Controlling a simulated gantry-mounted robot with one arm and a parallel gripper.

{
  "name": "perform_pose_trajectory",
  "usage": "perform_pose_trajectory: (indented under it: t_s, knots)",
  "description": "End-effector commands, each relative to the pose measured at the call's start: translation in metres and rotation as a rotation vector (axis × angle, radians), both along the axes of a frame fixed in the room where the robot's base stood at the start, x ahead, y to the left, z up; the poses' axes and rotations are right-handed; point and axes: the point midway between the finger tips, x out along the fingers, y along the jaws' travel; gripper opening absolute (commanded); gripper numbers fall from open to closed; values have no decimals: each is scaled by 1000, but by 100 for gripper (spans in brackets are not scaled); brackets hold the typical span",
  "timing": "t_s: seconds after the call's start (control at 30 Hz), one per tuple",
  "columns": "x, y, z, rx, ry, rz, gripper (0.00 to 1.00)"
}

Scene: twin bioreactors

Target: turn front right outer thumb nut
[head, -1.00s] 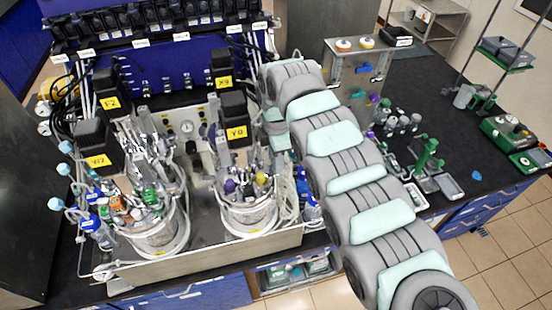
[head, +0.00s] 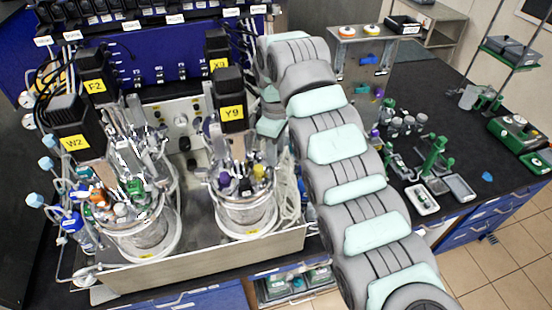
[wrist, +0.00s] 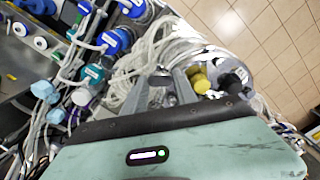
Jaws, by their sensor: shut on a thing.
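The right glass vessel (head: 245,212) stands in the metal tray under the Y9 motor block (head: 229,97). Its head plate is crowded with ports and caps. In the wrist view, my gripper (wrist: 161,80) has its two grey fingers close together at a vessel's metal top, beside yellow caps (wrist: 203,82). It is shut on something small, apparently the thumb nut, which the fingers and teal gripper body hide.
The left vessel (head: 142,232) stands close by in the same tray (head: 200,262). Pale looped tubing (wrist: 150,50) and blue-capped bottles (wrist: 115,40) crowd the gripper. A green stand (head: 434,157) and small trays are on the black bench at right.

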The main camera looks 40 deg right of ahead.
Motion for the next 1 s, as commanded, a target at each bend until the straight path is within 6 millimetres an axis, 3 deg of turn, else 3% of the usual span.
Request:
perform_pose_trajectory:
  t_s: [0.5,1.0]
  knots:
    - [0,0,-4,1,1,-413,0]
    - [1,1,-1,1,-2,-545,0]
